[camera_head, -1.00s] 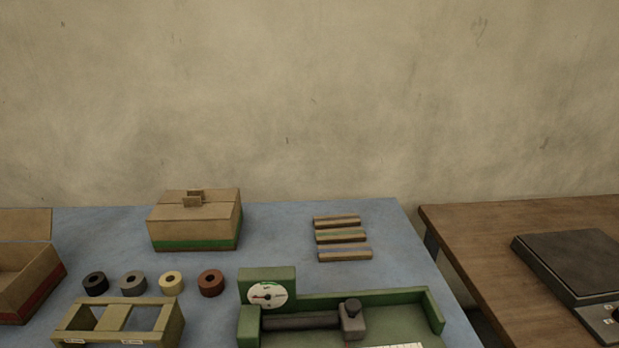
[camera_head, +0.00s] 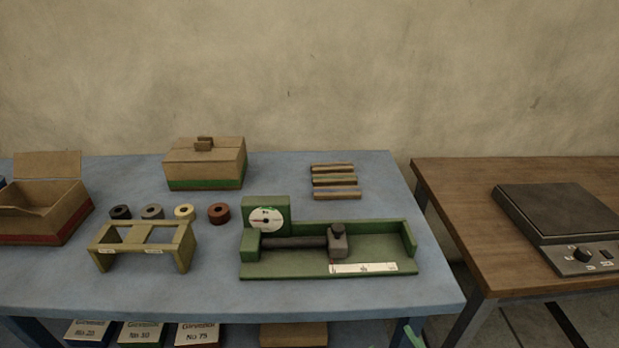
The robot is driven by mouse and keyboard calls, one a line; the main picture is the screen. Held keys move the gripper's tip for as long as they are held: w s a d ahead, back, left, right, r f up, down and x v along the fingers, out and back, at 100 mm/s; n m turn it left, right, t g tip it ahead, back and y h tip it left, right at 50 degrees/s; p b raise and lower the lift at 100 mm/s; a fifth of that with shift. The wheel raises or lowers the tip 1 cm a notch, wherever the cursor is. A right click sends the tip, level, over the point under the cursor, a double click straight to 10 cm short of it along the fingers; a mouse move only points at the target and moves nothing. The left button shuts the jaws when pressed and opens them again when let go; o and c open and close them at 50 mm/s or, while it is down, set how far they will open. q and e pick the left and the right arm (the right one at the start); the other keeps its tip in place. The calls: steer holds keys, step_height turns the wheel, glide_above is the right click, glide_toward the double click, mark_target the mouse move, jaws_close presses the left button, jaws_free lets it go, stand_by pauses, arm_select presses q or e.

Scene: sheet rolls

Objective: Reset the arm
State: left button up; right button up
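The blue table (camera_head: 330,298) stands in front of me. On it, towards the right, is a green fixture (camera_head: 300,270) with a round white dial (camera_head: 265,219), a dark bar and a white label strip. Several small rolls stand in a row left of it: a black one (camera_head: 121,213), a grey one (camera_head: 152,212), a yellow one (camera_head: 184,212) and a reddish-brown one (camera_head: 219,213). A low wooden stand (camera_head: 186,243) with two openings is in front of them.
A closed box with a green band (camera_head: 205,165) stands at the back. An open box (camera_head: 45,209) is at the left. A wooden table (camera_head: 460,225) with a dark flat device (camera_head: 555,210) stands right, across a gap. Boxes (camera_head: 197,335) sit below.

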steer(key=s+d+f+n+g+h, duration=0.15)
steer(key=s+f+n+g, duration=0.3)
steer(key=f+n, duration=0.7)
steer(key=s+d+f+n+g, duration=0.25)
steer(key=s+f+n, duration=0.35)
steer(key=f, duration=1)
steer(key=s+d+f+n+g+h, duration=0.1)
steer(key=s+d+f+n+g, duration=0.1)
steer(key=s, duration=0.8)
steer(key=s+d+f+n+g+h+p, duration=0.1)
steer(key=s+d+f+n+g, duration=0.1)
steer(key=s+f+n+g, duration=0.2)
steer(key=s+d+f+n+g+h+p, duration=0.1)
steer(key=s+d+f+n+g+h, duration=0.1)
steer(key=s+f+n, duration=0.6)
steer(key=s+f+g, duration=0.1)
steer(key=s, duration=0.6)
steer(key=shift+s+d+f+g, duration=0.3)
steer(key=shift+d+f+g, duration=0.1)
